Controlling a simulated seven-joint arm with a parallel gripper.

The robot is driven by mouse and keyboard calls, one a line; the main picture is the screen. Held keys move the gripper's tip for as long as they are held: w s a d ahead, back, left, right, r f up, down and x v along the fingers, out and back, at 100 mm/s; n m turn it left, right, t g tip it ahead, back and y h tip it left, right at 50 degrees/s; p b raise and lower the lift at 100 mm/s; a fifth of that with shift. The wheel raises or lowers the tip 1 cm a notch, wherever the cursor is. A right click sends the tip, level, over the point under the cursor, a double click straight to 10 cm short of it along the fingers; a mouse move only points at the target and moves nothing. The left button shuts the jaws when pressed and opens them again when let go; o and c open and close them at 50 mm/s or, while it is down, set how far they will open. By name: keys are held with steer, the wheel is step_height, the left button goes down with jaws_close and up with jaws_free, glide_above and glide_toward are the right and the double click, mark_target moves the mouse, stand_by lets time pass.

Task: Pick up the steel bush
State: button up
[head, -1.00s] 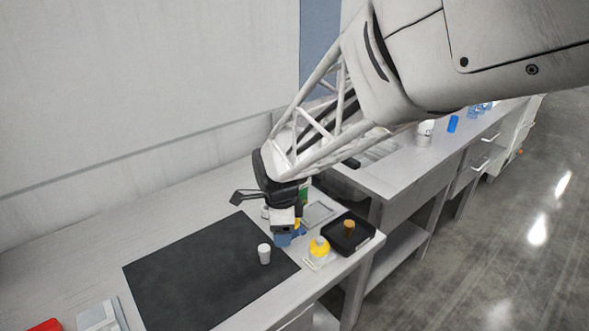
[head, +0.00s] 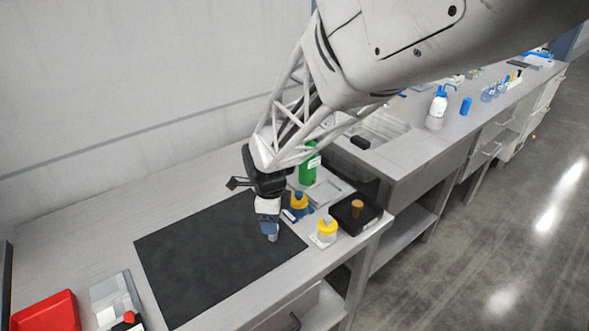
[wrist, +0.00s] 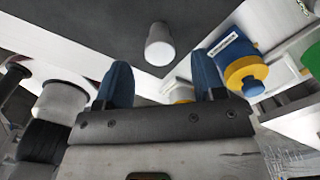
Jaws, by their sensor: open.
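The steel bush (wrist: 159,47) is a small pale grey cylinder standing upright on the black mat (head: 190,264). In the wrist view it lies beyond and roughly between my two blue fingertips, apart from both. In the head view only the lower part of the bush (head: 272,237) shows, just below my gripper (head: 269,228), which hides the rest. My gripper also shows in the wrist view (wrist: 160,65); its fingers are spread with nothing held between them.
A red bin (head: 48,312) is at lower left. Most of the mat is clear.

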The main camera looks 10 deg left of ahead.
steer(key=shift+f, duration=0.35)
steer(key=shift+f, duration=0.15)
steer(key=shift+a+f, duration=0.1)
steer(key=shift+f, duration=2.35)
steer(key=shift+c, duration=0.4)
steer(key=c, duration=0.9)
steer(key=shift+r, duration=0.1)
steer(key=shift+c, duration=0.2)
